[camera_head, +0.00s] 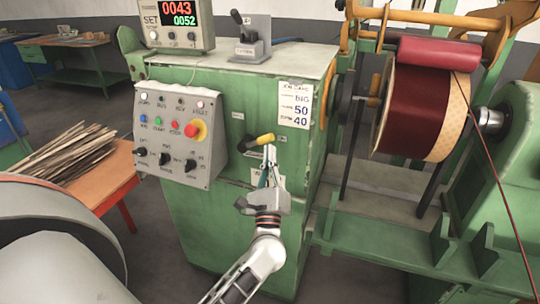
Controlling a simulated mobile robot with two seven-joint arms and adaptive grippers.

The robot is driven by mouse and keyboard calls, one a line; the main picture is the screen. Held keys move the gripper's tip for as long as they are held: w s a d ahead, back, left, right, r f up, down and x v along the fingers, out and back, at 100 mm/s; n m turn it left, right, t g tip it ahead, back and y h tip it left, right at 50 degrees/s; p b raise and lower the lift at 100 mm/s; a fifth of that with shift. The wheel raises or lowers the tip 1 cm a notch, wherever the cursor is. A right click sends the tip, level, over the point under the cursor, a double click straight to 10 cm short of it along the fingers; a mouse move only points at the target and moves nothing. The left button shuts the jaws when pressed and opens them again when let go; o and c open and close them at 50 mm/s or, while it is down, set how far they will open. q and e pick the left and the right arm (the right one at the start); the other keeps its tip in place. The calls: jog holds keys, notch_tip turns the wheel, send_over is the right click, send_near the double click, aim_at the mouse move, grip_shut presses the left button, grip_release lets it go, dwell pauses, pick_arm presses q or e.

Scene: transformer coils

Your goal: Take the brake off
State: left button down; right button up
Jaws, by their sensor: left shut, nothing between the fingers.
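A black lever with a yellow grip (258,142) sticks out of the front of the green machine cabinet (215,225), pointing right and slightly up. The small labels around it are too small to read. My left gripper (268,152) is just below the yellow grip, its fingers pointing up and shut with nothing between them. The fingertips overlap the area under the grip; I cannot tell whether they touch it. A second lever with a dark knob (237,17) stands in a grey bracket on the cabinet top. My right gripper is not in view.
A grey control panel (180,135) with buttons, knobs and a red emergency stop (195,131) is left of the lever. A counter display (178,20) stands on top. A dark red coil (415,110) is at right. Wood strips (75,150) lie on an orange table.

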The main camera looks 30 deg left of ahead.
pick_arm(q)
jog(key=shift+r+n+g, duration=0.35)
jog(key=shift+n+g, duration=0.05)
jog(key=shift+n, duration=0.2)
jog(key=shift+r, duration=0.1)
